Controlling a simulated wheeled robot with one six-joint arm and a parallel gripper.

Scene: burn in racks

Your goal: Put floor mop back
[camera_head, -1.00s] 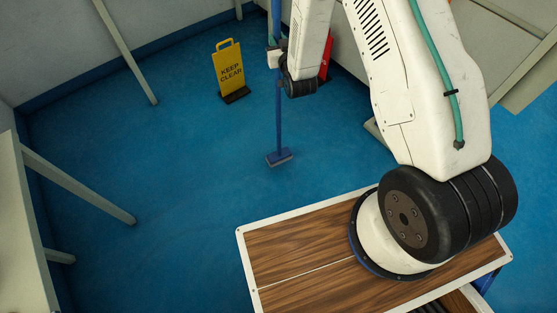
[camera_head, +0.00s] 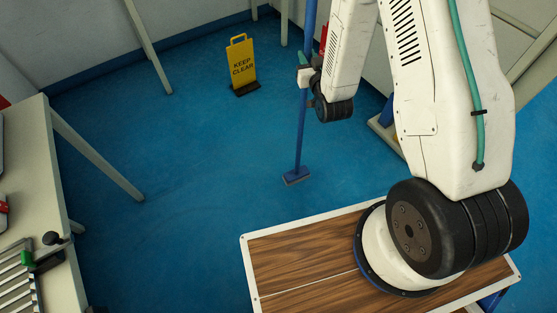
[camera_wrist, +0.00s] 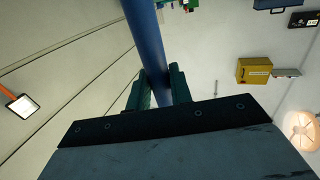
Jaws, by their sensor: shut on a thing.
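The floor mop (camera_head: 300,140) is a blue pole with a flat blue-grey head (camera_head: 296,176) at its lower end. In the head view it hangs close to upright, its head at or just above the blue floor; I cannot tell if it touches. My gripper (camera_head: 305,77) is shut on the pole in its upper part. In the wrist view the blue pole (camera_wrist: 150,45) runs between the two dark green fingers of my gripper (camera_wrist: 157,88). The pole's top is outside the head view. The mop's storage place cannot be made out.
A yellow "KEEP CLEAR" sign (camera_head: 242,65) stands on the floor behind and left of the mop. A red object (camera_head: 323,38) is partly hidden behind my arm. A pale bench (camera_head: 45,190) with items stands at left. The blue floor between is clear.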

